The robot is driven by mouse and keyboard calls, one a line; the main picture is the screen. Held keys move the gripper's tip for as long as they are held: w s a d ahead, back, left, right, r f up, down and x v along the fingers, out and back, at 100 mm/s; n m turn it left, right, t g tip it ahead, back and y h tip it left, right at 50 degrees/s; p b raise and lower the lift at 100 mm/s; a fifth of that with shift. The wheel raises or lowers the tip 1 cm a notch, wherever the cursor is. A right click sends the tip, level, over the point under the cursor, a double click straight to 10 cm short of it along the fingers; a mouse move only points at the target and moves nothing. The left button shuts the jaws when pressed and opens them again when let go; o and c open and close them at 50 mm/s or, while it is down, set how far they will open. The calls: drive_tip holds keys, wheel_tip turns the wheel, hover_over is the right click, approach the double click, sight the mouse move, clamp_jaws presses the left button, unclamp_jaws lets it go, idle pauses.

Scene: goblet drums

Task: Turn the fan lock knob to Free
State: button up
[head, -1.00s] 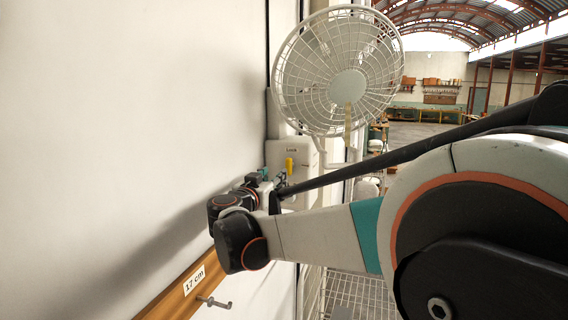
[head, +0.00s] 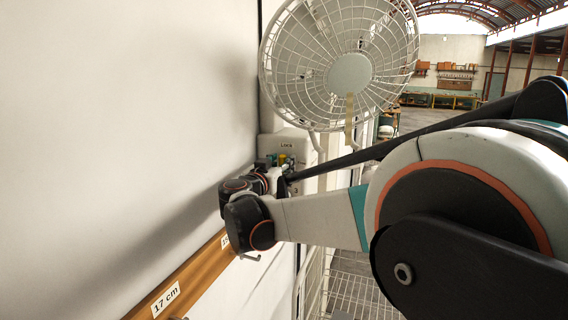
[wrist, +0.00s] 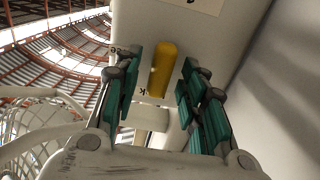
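The yellow fan lock knob (wrist: 163,68) is a long bar on the face of a pale box (wrist: 222,38). In the wrist view my gripper (wrist: 158,80) is open, with its teal fingers on either side of the knob and gaps showing between. In the head view the knob (head: 284,159) is partly hidden behind my gripper (head: 273,162). Printed letters on the box beside the knob are partly covered by the left finger in the wrist view. A "Lock" label (head: 287,145) shows above the knob in the head view.
The white caged fan (head: 345,65) stands above the box. A blank white wall (head: 120,100) runs along the left, with a wooden rail (head: 190,275) bearing a "17 cm" label and hooks. A wire rack (head: 355,288) is below right.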

drive_tip(key=shift+s, duration=0.1)
clamp_jaws()
drive_tip(key=shift+n, duration=0.3)
drive_tip(key=n+b, duration=0.2)
drive_tip(key=n, duration=0.1)
drive_tip(key=shift+a+f+n, duration=0.1)
drive_tip(key=shift+a+n, duration=0.05)
drive_tip(key=shift+n, duration=0.15)
drive_tip(key=n+b, duration=0.2)
drive_tip(key=n, duration=0.2)
drive_tip(key=shift+n, duration=0.3)
drive_tip(key=n+b, duration=0.1)
drive_tip(key=n, duration=0.3)
drive_tip(key=shift+a+f+n+b, duration=0.1)
drive_tip(key=shift+a+n+b, duration=0.05)
drive_tip(key=shift+n+b, duration=0.2)
drive_tip(key=shift+f+n+b, duration=0.1)
drive_tip(key=shift+n+b, duration=0.4)
drive_tip(key=shift+n, duration=1.65)
